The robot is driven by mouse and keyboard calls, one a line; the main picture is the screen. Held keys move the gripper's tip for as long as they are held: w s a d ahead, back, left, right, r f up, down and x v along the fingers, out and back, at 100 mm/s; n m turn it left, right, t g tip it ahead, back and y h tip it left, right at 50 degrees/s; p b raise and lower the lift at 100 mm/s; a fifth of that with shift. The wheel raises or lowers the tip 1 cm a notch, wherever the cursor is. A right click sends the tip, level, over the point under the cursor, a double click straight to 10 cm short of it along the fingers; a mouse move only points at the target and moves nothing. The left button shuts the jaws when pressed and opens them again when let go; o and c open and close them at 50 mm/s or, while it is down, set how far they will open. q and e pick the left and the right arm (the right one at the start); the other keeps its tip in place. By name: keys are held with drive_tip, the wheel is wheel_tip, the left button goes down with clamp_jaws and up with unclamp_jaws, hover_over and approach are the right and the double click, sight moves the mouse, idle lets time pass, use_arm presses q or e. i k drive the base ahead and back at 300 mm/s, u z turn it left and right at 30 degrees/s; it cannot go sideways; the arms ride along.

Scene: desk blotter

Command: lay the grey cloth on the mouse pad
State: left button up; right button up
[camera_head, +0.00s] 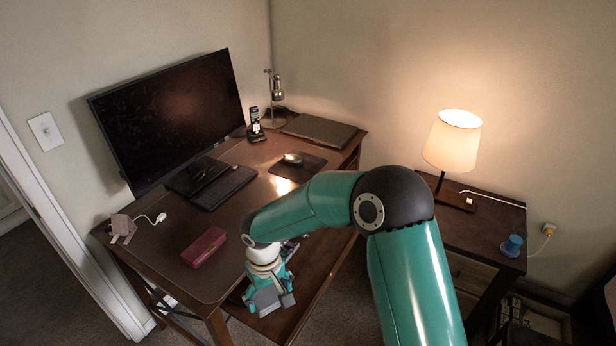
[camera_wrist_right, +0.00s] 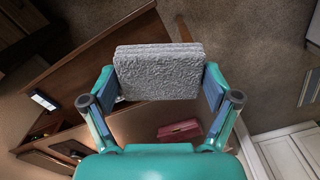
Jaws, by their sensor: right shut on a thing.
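The grey cloth (camera_wrist_right: 158,72) is a thick folded pad with a rough surface, held between the two fingers of my right gripper (camera_wrist_right: 159,82) in the wrist view. In the head view my right gripper (camera_head: 268,300) is low at the desk's front edge, and a grey patch of the cloth shows between its fingers. The mouse pad (camera_head: 312,168) is a dark mat on the desk's right part, well behind and apart from the gripper. A computer mouse (camera_head: 292,158) rests on it. My left gripper is in neither view.
A dark red box (camera_head: 204,247) lies left of my right gripper on the blotter. A keyboard (camera_head: 224,187) and monitor (camera_head: 170,115) stand behind. A closed laptop (camera_head: 320,131) lies beyond the mouse pad. A lit lamp (camera_head: 454,142) stands on the side table, right of my arm.

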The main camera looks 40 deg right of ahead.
sight(303, 175)
drive_tip(key=z, duration=0.1)
drive_tip(key=k, duration=0.45)
drive_tip(key=u, duration=0.45)
drive_tip(key=i, duration=0.15)
drive_tip(key=z, duration=2)
drive_tip(key=i, duration=2.75)
drive_tip(key=u, duration=2.65)
